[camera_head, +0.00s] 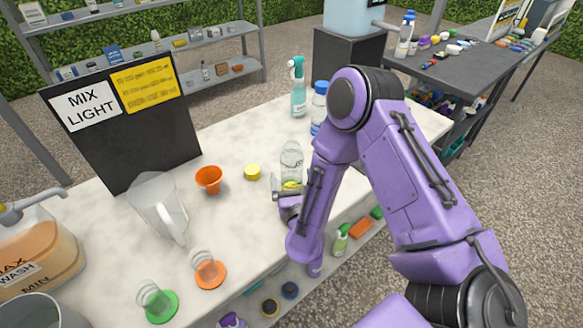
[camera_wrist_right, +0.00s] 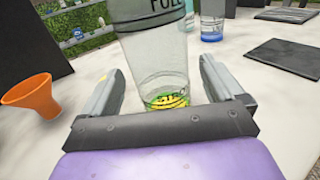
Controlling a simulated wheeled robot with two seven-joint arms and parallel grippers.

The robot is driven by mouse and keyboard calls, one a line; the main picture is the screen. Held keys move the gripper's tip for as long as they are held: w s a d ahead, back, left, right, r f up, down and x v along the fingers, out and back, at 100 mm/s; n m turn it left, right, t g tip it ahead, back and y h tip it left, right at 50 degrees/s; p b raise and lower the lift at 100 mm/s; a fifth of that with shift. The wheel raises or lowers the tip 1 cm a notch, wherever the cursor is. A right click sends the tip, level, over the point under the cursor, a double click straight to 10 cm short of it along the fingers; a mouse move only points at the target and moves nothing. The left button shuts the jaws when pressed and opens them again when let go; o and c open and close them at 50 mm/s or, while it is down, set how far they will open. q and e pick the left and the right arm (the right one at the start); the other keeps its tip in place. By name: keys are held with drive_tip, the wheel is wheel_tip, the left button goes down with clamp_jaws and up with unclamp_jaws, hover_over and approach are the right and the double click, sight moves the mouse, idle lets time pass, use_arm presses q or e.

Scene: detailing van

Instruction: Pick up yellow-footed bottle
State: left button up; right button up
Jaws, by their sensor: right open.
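The yellow-footed bottle (camera_head: 291,164) is a clear, upright bottle with a yellow-green base, standing on the pale worktop (camera_head: 234,146). In the right wrist view the bottle (camera_wrist_right: 154,62) stands between the two fingers, with its yellow foot low in the gap. My right gripper (camera_wrist_right: 160,90) is open around it, with a visible gap beside the fingers. In the head view my right gripper (camera_head: 288,192) is at the bottle's lower part and partly hides its base. My left gripper is not in view.
An orange funnel (camera_head: 209,179), a yellow cap (camera_head: 252,171) and a clear pitcher (camera_head: 159,207) stand left of the bottle. A teal spray bottle (camera_head: 298,88) and a blue-capped bottle (camera_head: 319,104) stand behind it. A black sign board (camera_head: 124,124) rises at the back left.

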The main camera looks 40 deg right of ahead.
drive_tip(key=x, duration=0.3)
drive_tip(key=shift+w+f+p, duration=0.1)
drive_tip(key=shift+p, duration=0.3)
drive_tip(key=shift+w+d+f, duration=0.1)
drive_tip(key=shift+w+d, duration=0.1)
drive_tip(key=shift+d, duration=0.05)
drive_tip(key=c, duration=1.3)
